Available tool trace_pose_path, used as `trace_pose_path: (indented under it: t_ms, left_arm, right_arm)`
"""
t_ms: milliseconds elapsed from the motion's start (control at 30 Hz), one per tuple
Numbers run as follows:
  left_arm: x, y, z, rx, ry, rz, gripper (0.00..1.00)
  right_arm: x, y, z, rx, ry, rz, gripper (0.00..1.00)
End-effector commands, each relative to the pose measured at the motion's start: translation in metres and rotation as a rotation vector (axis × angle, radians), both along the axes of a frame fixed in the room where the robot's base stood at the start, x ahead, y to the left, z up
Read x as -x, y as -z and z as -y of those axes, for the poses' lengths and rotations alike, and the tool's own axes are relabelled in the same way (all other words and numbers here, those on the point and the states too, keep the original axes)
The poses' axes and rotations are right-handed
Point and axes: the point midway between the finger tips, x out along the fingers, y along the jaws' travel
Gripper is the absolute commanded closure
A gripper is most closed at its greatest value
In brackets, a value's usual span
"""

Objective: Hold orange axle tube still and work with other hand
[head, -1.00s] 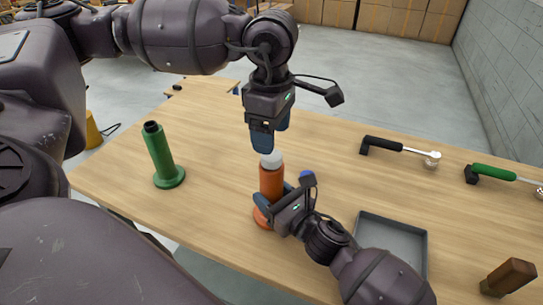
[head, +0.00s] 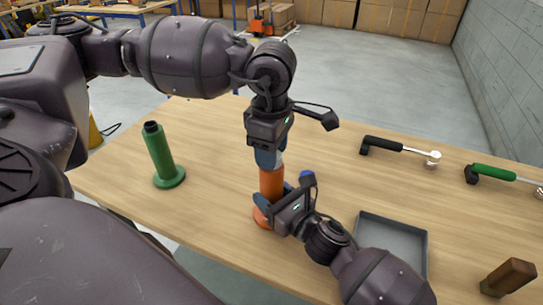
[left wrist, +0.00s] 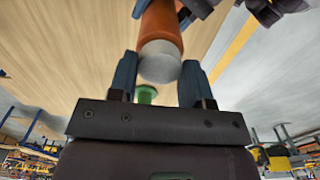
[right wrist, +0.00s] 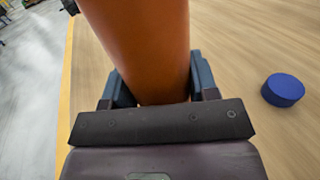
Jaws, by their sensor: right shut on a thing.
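The orange axle tube (head: 271,183) stands upright on its flanged base near the table's front edge. My right gripper (head: 272,208) is shut on its lower part; the tube also fills the space between the fingers in the right wrist view (right wrist: 145,60). A whitish round cap (left wrist: 160,62) sits on the tube's top end. My left gripper (head: 269,157) points down over that top from above. Its two fingers stand open on either side of the cap in the left wrist view. In the head view the fingers hide most of the cap.
A green tube (head: 160,155) stands at left. A blue disc (right wrist: 283,90) lies beside the orange tube. A grey tray (head: 392,243) is at front right. A black-handled tool (head: 395,146), a green-handled tool (head: 497,173) and a brown block (head: 509,278) lie at right.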

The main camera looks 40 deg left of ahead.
Motion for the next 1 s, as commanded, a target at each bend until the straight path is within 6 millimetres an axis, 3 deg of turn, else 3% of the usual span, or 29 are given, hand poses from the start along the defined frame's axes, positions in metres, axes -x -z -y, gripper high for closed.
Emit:
trace_pose_path:
  t_ms: [33,100,200,367,1000]
  left_arm:
    - [0.0,0.0001,-0.0001,0.0,0.0,0.0,0.63]
    - [0.0,0.0,-0.0001,0.0,0.0,0.0,0.73]
    - [0.0,0.0,-0.0001,0.0,0.001,0.0,0.77]
    - [0.0001,0.0002,-0.0001,0.0,0.079,-0.001,0.77]
    - [0.0001,0.0001,-0.0003,0.0,0.715,-0.001,0.77]
  right_arm:
    - [0.0001,0.0011,0.0003,0.002,0.0,0.0,0.75]
    - [0.0001,0.0011,0.0003,0.002,0.0,0.0,0.75]
    - [0.0001,0.0011,0.0003,0.002,0.0,0.0,0.75]
    - [0.0001,0.0011,0.0003,0.002,0.0,0.0,0.75]
    - [-0.0001,0.0011,0.0004,0.002,0.001,0.0,0.75]
